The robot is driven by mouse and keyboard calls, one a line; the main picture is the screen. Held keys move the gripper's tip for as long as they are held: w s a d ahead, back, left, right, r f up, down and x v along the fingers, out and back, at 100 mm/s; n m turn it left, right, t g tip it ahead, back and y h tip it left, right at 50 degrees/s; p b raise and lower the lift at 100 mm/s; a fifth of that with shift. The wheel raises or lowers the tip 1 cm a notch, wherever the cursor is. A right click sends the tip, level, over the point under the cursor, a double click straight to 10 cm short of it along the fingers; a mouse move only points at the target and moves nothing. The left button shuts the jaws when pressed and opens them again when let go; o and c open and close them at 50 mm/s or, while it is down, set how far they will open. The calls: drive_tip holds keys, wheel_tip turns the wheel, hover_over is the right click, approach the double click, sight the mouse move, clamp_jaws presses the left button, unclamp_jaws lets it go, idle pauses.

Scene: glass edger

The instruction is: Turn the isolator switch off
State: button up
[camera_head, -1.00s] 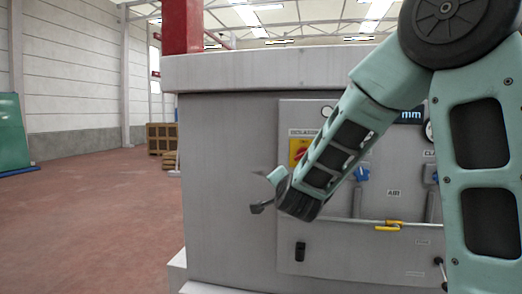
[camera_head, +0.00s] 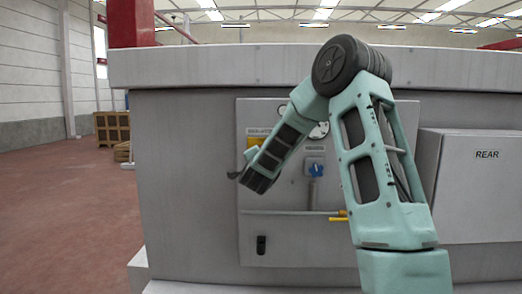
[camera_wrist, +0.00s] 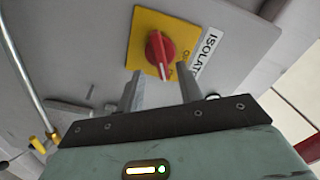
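The isolator switch is a red rotary knob (camera_wrist: 160,50) on a yellow plate (camera_wrist: 146,27), beside a label reading "ISOLAT…" in the wrist view. In the head view only part of its yellow plate (camera_head: 252,142) shows, the rest hidden behind my arm. My gripper (camera_wrist: 160,82) is open and empty in the wrist view, its two fingers apart and pointing toward the knob. The knob lies just beyond the fingertips, roughly between them, and no contact shows. In the head view the gripper (camera_head: 238,165) is partly hidden by my wrist.
The grey control panel (camera_head: 290,240) also carries a blue switch (camera_head: 315,168) and a rail with yellow fittings (camera_head: 338,216). A grey box marked REAR (camera_head: 485,185) projects at the right. Open floor (camera_head: 65,220) lies to the left.

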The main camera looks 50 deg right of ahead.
drive_tip(key=shift+p+x, duration=0.85)
drive_tip(key=shift+x, duration=1.75)
clamp_jaws()
